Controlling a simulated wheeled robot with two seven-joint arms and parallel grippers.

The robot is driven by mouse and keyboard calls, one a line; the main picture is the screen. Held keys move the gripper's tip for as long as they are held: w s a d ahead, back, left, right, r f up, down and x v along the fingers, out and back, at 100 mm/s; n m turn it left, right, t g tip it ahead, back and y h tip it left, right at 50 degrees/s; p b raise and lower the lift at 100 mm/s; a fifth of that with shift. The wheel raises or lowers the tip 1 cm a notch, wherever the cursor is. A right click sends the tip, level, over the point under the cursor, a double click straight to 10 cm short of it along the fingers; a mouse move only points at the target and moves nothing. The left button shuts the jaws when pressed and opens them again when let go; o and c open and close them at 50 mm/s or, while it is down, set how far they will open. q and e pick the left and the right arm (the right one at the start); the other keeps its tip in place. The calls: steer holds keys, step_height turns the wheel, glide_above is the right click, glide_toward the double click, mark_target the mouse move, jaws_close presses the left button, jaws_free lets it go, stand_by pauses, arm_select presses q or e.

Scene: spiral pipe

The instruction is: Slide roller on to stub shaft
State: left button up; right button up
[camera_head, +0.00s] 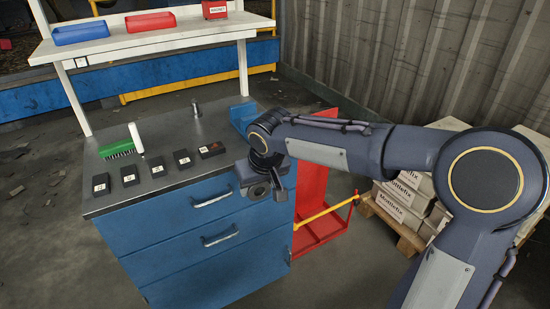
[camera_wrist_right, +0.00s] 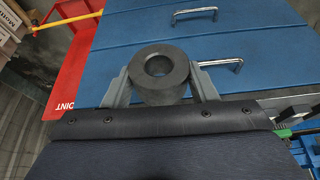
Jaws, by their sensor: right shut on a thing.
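My right gripper (camera_wrist_right: 161,88) is shut on a dark grey roller (camera_wrist_right: 160,92), a thick ring with a round through-hole. The two grey fingers press its opposite sides in the right wrist view. In the head view the roller (camera_head: 258,191) is partly seen below the right wrist, in front of the blue cabinet's right end, clear of the bench. A short upright metal stub (camera_head: 196,109), which looks like the stub shaft, stands at the back of the bench top, apart from the roller. My left gripper is not in view.
The grey bench top (camera_head: 190,138) carries a green brush (camera_head: 117,149), a white cylinder (camera_head: 136,138), several small black labelled blocks and a blue block (camera_head: 242,114). A red stand (camera_head: 312,195) is right of the cabinet, with boxes (camera_head: 405,195) on a pallet beyond.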

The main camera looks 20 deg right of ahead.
steer(key=w+a+f, duration=0.1)
steer(key=a+f, duration=0.4)
steer(key=f, duration=0.4)
steer(key=w+a+f+m, duration=0.1)
steer(key=a+f, duration=0.3)
steer(key=f, duration=0.5)
steer(key=shift+w+a+f, duration=0.2)
steer(key=shift+w+a, duration=0.15)
steer(key=shift+w+a+r, duration=0.1)
